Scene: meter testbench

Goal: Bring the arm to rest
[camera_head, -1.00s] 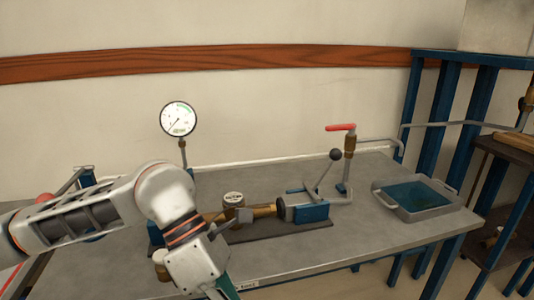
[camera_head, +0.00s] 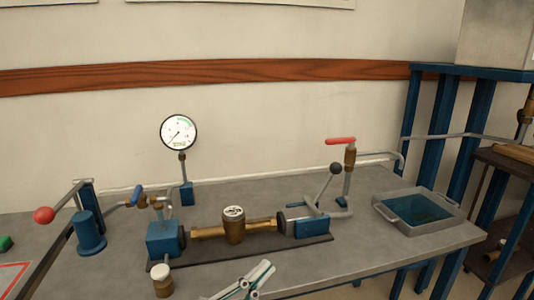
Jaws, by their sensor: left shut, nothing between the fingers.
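My left gripper (camera_head: 262,268) shows at the bottom middle of the head view, in front of the bench's near edge. Its fingers are shut with nothing between them, and they point up and to the right. Only the finger end is in view; the rest of my left arm is below the frame. The gripper appears apart from the brass meter (camera_head: 234,231), which sits in line between the blue clamp blocks on the bench. My right gripper is not in view.
The grey bench (camera_head: 330,262) carries a pressure gauge (camera_head: 179,132), a red-handled valve (camera_head: 340,141), a black-knobbed lever (camera_head: 336,168), a blue-handled valve (camera_head: 138,196) and a red-knobbed lever (camera_head: 44,215). A water tray (camera_head: 416,211) stands at the right. Blue shelving rises beyond it.

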